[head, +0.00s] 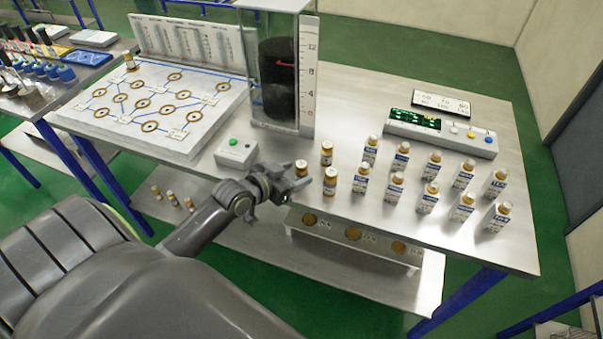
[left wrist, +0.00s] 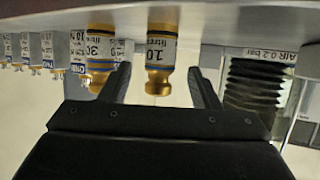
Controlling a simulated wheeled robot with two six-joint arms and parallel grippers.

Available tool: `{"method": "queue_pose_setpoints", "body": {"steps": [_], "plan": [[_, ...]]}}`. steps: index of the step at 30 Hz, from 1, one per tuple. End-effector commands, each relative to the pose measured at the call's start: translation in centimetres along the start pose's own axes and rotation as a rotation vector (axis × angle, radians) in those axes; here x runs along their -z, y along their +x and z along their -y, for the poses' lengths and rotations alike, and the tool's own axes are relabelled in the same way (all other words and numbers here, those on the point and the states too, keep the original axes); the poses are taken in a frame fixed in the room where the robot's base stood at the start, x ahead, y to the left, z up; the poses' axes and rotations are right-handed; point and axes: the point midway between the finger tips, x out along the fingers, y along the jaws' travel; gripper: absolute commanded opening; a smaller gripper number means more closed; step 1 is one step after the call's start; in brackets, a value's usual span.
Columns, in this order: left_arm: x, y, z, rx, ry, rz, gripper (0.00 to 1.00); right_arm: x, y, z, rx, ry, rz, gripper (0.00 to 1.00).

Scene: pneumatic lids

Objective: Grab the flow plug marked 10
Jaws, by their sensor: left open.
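The flow plug marked 10 (left wrist: 160,50) is a brass-coloured plug with a white label, seen upside down in the left wrist view. It stands between the two spread fingers of my left gripper (left wrist: 159,75), with space on both sides. In the head view it appears to be the leftmost small plug (head: 301,168), at the front of the metal table. My left gripper (head: 291,179) is open and low beside it. A plug marked 30 (left wrist: 101,50) stands near it, partly behind a finger. My right gripper is not in view.
Two similar plugs (head: 327,153) (head: 330,181) stand close to the right. Rows of labelled bottles (head: 396,187) fill the table's right side. A small box with a green button (head: 236,152) and a tall clear cylinder (head: 280,80) stand to the left and behind.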

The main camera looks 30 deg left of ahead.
Motion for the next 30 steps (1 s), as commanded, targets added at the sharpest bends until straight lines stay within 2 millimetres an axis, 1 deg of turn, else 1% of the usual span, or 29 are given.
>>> {"method": "queue_pose_setpoints", "body": {"steps": [4, 9, 13, 16, 23, 26, 30], "plan": [[0.1, 1.1, 0.0, 0.0, -0.002, -0.001, 0.56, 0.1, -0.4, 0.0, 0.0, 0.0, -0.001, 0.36], [-0.1, 3.3, -0.1, 0.0, -0.003, -0.001, 0.56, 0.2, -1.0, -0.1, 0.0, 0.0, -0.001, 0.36], [-0.1, 4.6, 0.0, 0.002, -0.001, -0.001, 0.56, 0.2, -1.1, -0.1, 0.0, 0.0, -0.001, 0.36], [-0.2, 5.1, 0.0, 0.002, 0.0, 0.0, 0.56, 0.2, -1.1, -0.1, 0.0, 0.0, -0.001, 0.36], [-0.3, 5.1, 0.0, 0.002, 0.0, 0.0, 0.56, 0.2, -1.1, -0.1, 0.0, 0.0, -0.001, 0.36], [-0.3, 5.1, 0.0, 0.002, 0.0, -0.001, 0.44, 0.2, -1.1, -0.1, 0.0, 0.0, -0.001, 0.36], [-0.3, 5.1, 0.0, 0.002, 0.0, -0.001, 0.26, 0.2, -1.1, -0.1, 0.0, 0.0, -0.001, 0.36]]}}
